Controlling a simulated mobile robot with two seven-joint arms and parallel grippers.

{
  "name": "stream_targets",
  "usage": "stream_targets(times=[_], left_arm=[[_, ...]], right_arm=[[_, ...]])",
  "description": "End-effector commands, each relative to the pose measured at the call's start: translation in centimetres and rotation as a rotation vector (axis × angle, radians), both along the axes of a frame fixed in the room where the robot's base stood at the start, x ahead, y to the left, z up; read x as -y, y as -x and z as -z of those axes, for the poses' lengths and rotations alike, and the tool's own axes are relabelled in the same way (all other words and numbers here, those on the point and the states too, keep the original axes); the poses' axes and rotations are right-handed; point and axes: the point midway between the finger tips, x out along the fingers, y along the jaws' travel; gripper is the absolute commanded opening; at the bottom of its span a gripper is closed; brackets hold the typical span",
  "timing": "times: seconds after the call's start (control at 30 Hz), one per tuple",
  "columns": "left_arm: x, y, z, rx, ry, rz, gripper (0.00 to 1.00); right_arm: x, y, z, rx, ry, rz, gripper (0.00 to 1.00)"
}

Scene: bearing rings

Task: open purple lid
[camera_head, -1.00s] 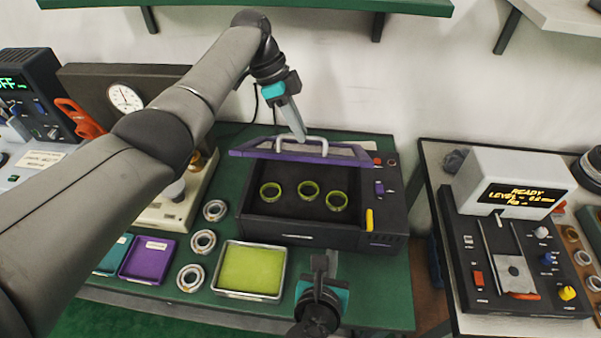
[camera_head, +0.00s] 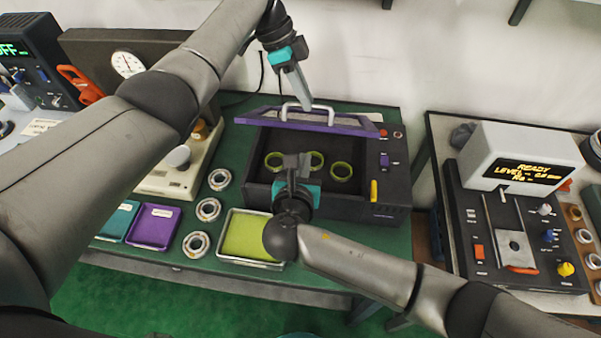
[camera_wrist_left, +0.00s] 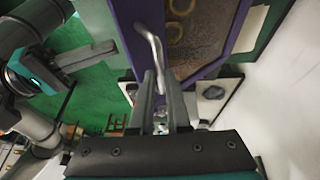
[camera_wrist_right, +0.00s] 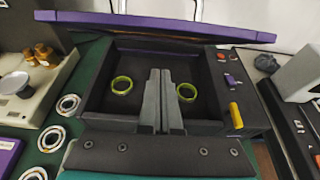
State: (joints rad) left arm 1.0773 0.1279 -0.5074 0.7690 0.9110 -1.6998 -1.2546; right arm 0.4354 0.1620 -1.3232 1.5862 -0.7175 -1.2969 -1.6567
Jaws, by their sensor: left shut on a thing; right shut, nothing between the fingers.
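The purple lid (camera_head: 340,124) of the black box (camera_head: 360,212) stands raised at the box's back edge in the head view. Its pale bar handle (camera_head: 309,104) is on the lid's front. My left gripper (camera_head: 303,102) is shut on the handle; the left wrist view shows the handle (camera_wrist_left: 150,45) at its fingers. The lid's dark window (camera_wrist_left: 200,40) shows there too. My right gripper (camera_head: 292,160) is shut and empty, over the front of the open box.
A metal tray with a yellow-green pad (camera_head: 247,236) sits in front of the box. Several steel bearings (camera_head: 208,210) line its left side. Purple (camera_head: 154,226) and teal (camera_head: 118,222) trays lie further left. A display device (camera_head: 515,170) stands on the right table.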

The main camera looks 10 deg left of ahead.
Motion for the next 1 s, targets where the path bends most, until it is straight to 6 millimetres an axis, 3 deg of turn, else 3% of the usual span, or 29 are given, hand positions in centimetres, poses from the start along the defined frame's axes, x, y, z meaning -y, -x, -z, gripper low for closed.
stream_targets(times=[0.3, 0.7, 1.0], left_arm=[[-0.3, -0.3, 0.4, 0.012, -0.009, -0.011, 0.0], [-0.3, -0.3, 0.5, 0.012, -0.009, -0.011, 0.0], [-0.3, -0.2, 0.6, 0.009, -0.009, -0.011, 0.0]], right_arm=[[0.0, -2.3, -2.9, 0.001, -0.001, 0.001, 0.0], [0.1, -2.5, -3.1, 0.0, 0.0, 0.001, 0.0], [0.0, -3.6, -4.8, 0.003, -0.001, 0.0, 0.0]])
